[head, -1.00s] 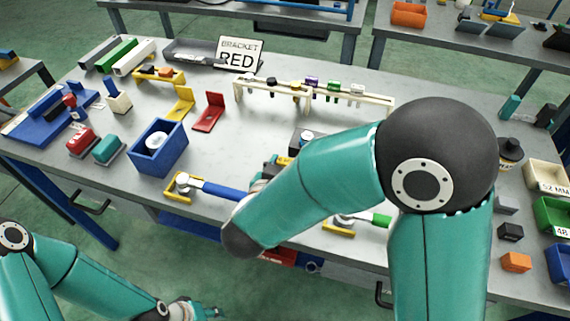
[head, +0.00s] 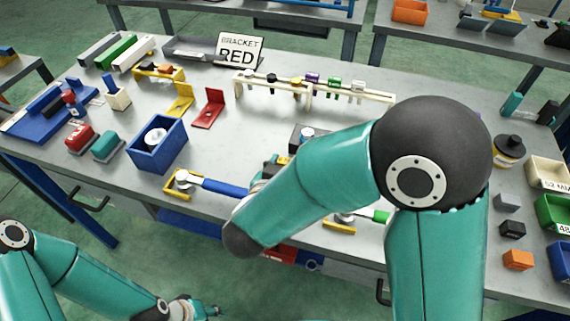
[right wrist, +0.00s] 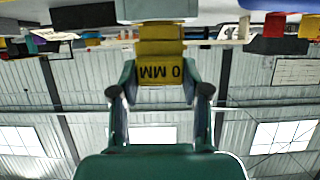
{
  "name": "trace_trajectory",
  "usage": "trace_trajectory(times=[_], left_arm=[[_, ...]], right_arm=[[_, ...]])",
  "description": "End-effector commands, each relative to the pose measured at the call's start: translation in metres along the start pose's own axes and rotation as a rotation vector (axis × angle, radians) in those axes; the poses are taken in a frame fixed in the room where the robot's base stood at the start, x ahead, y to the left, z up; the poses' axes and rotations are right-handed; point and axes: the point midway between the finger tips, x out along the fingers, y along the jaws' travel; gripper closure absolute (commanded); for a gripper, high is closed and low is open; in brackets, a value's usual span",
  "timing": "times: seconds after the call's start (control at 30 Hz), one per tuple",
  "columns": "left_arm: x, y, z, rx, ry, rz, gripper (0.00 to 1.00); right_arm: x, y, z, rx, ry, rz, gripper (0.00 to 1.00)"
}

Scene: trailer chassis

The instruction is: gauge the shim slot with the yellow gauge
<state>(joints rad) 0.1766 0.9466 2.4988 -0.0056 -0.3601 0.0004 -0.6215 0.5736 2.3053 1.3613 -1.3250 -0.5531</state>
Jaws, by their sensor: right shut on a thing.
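The yellow gauge (right wrist: 160,68) shows in the right wrist view as a stepped block with black upside-down lettering that seems to end in "0 MM". My right gripper (right wrist: 158,80) is shut on it, a finger on each side. Its far end meets or overlaps a pale grey block (right wrist: 160,9); I cannot tell whether they touch or whether the shim slot is there. In the head view my right forearm hides most of that gripper; a small yellow patch (head: 283,160) shows beside a dark block (head: 301,137). My left gripper (head: 196,309) is low at the left, its jaws unclear.
A pale rail (head: 320,87) with several coloured hanging pieces stands behind. A blue bin (head: 158,147), a red bracket (head: 209,109) and a blue-handled tool (head: 222,188) are to the left. Small bins (head: 548,172) line the right edge. The table middle-left is partly clear.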

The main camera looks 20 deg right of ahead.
Motion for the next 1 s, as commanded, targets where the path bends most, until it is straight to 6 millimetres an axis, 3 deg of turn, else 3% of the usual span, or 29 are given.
trace_trajectory(times=[1.0], left_arm=[[0.01, -0.004, 0.0, 0.0, 0.0, 0.0, 0.6]], right_arm=[[0.007, 0.0, 0.016, 0.0, 0.0, 0.0, 0.89]])
